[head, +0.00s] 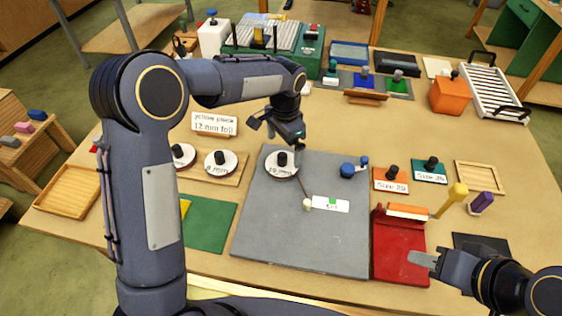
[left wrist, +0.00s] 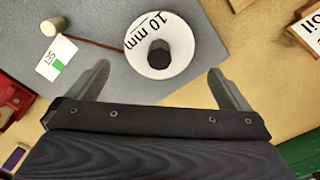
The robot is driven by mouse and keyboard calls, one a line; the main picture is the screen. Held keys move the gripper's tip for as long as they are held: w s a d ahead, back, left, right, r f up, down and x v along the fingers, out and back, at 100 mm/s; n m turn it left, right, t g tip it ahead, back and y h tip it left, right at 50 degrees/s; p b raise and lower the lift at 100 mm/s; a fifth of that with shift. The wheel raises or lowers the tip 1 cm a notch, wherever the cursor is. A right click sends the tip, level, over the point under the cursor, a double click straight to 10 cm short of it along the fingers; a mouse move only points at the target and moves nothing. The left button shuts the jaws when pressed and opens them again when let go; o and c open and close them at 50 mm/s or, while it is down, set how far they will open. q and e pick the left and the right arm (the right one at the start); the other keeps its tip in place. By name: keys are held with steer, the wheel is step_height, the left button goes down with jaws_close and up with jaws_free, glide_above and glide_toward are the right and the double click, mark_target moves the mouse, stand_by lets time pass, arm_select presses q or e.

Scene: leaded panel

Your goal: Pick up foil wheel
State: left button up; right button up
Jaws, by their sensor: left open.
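A white foil wheel marked 10 mm (head: 276,170), with a black knob, lies flat at the top left of the grey mat (head: 262,232). My left gripper (head: 279,131) is open and empty, above and just behind this wheel. In the left wrist view the 10 mm wheel (left wrist: 185,58) shows ahead of the two spread fingers (left wrist: 158,68), its knob roughly centred between them. An 8 mm wheel (head: 213,170) and another white wheel (head: 179,162) rest on a wooden holder to the left. My right gripper (head: 424,259) is over the red tray's right edge; its opening is unclear.
A sign (head: 214,124) reads "yellow piece 12 mm foil". A brown rod with a pale end (head: 307,204) and a white-green SET card (head: 331,204) lie near the wheel. A blue knobbed tool (head: 348,170) is to its right. The mat's lower part is clear.

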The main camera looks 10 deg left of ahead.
mark_target(282, 155)
arm_select(q)
steer(key=f, duration=0.1)
steer(key=f+p, duration=0.1)
steer(key=f, duration=0.2)
steer(key=shift+s+a+f, duration=0.2)
steer(key=shift+s+f, duration=0.1)
steer(key=shift+f, duration=0.3)
steer(key=shift+c, duration=0.4)
steer(key=c, duration=0.6)
steer(key=shift+c, duration=0.2)
steer(key=shift+r, duration=0.1)
